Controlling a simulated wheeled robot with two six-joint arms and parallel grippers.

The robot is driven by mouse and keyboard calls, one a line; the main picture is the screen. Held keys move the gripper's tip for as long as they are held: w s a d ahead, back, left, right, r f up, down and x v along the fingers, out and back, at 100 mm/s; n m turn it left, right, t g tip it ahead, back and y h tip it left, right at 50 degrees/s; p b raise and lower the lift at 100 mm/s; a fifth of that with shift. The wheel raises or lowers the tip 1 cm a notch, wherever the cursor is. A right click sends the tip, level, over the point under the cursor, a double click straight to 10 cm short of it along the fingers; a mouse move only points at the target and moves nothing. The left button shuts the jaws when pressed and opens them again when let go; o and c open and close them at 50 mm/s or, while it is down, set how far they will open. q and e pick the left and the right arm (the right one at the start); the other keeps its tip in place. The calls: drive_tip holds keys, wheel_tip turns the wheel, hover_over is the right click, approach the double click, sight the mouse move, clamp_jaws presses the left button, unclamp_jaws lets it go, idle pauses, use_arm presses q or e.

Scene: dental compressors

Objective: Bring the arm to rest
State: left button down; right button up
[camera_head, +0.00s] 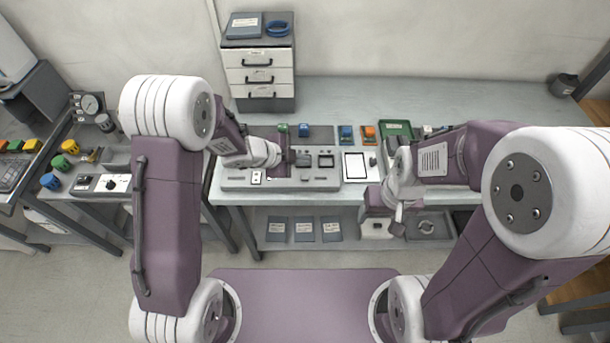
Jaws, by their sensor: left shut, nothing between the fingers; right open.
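My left arm reaches in from the left, and its gripper (302,159) is shut and empty over the grey panel unit (320,178) on the bench. My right arm bends in from the right. Its gripper (394,226) is open and points down in front of the bench's front edge, with no object visible in it. The fingers of both grippers are small here, and the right forearm hides part of the bench behind it.
The bench (350,95) carries a drawer cabinet (258,75), a white tablet (355,166), a green tray (396,129) and blue and orange parts. A lower shelf holds several grey packets (304,229). A side table with coloured caps (70,147) stands left. Floor in front is clear.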

idle(0.4)
use_arm(q)
drive_tip(key=w+a+r+n+t+y, duration=0.2)
drive_tip(key=a+r+n+t+y, duration=0.2)
drive_tip(key=a+r+n, duration=0.5)
drive_tip(key=s+a+f+n+g+y, duration=0.2)
drive_tip(key=s+a+n+g+y, duration=0.15)
drive_tip(key=s+a+n, duration=0.45)
drive_tip(key=s+f+n+g, duration=0.1)
drive_tip(key=s+f+g, duration=0.1)
drive_tip(key=s, duration=0.4)
drive_tip(key=s+f+n+g, duration=0.2)
drive_tip(key=s, duration=0.5)
drive_tip(key=shift+s+g, duration=0.15)
drive_tip(key=shift+g, duration=0.2)
